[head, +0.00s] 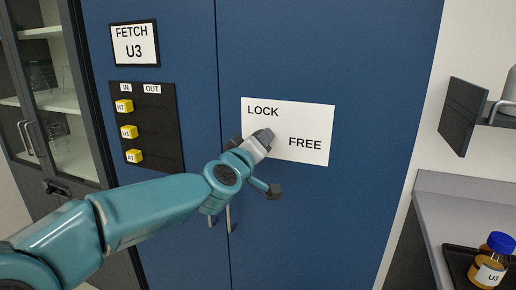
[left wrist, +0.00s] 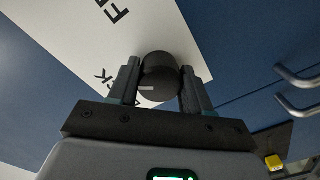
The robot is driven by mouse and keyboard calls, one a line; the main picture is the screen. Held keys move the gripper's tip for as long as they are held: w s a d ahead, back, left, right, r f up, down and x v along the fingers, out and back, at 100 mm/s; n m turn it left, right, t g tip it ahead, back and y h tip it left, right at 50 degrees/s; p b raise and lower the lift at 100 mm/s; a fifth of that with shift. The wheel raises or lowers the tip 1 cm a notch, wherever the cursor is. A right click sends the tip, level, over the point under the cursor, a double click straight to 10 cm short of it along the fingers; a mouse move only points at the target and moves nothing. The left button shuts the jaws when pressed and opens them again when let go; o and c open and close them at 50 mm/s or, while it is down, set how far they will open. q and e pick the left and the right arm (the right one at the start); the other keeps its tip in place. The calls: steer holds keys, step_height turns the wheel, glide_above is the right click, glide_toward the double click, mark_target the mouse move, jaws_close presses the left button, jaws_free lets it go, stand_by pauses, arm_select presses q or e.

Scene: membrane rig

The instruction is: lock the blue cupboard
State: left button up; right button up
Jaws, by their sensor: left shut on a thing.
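The blue cupboard (head: 300,45) fills the middle of the head view, with its two doors closed. A white plate (head: 313,120) on the right door reads LOCK at upper left and FREE at lower right. My left gripper (head: 262,138) is at the plate, just below the word LOCK. In the left wrist view, it is shut on a round dark knob (left wrist: 160,82), with one finger on each side. A short pale mark shows on the knob. In the head view the gripper hides the knob. My right gripper is not in view.
Two vertical door handles (head: 228,218) hang below my left wrist. A dark IN/OUT board (head: 166,125) with yellow tags is on the left door, under a FETCH U3 sign (head: 134,44). A grey counter (head: 460,195) with a U3 bottle (head: 489,270) is at right.

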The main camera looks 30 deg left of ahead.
arm_select(q)
steer(key=n+b, duration=0.1)
steer(key=n, duration=0.2)
steer(key=shift+n, duration=0.3)
steer(key=shift+n+b, duration=0.45)
steer(key=shift+n, duration=1.15)
steer(key=o, duration=1.1)
steer(key=shift+c, duration=0.2)
